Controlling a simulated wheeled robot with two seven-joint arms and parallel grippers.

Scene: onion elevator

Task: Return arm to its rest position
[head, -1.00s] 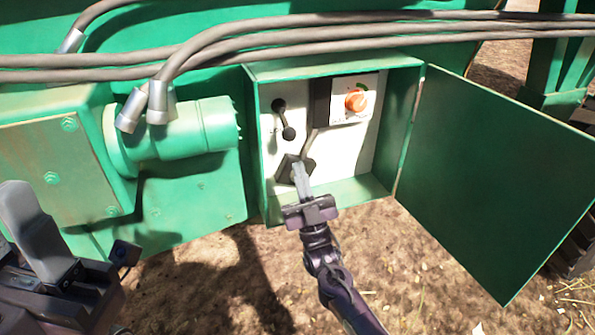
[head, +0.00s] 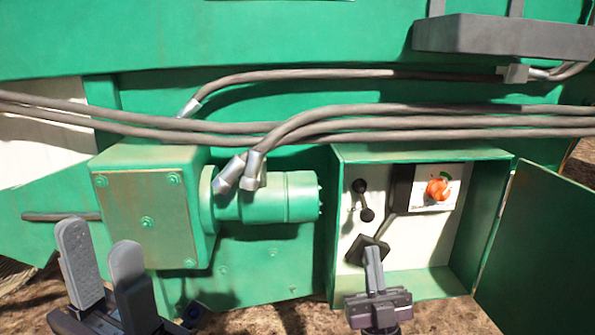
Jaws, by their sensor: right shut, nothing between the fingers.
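My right gripper (head: 373,254) is shut and empty. It points up in front of the lower part of the open green control box (head: 340,225); whether it touches anything there I cannot tell. My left gripper (head: 101,246) is at the lower left, with a clear gap between its two grey fingers and nothing in it. Inside the box are a small black toggle lever (head: 362,200), a dark lever with a black diamond-shaped base (head: 366,248) just behind my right fingertips, and an orange-red knob (head: 437,189) on a white plate.
The box's green door (head: 535,255) stands open to the right. A green motor housing (head: 265,200) lies left of the box, near my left gripper. Grey cables (head: 400,122) run across above. A grey ledge (head: 500,38) juts out at the upper right. Bare ground shows below.

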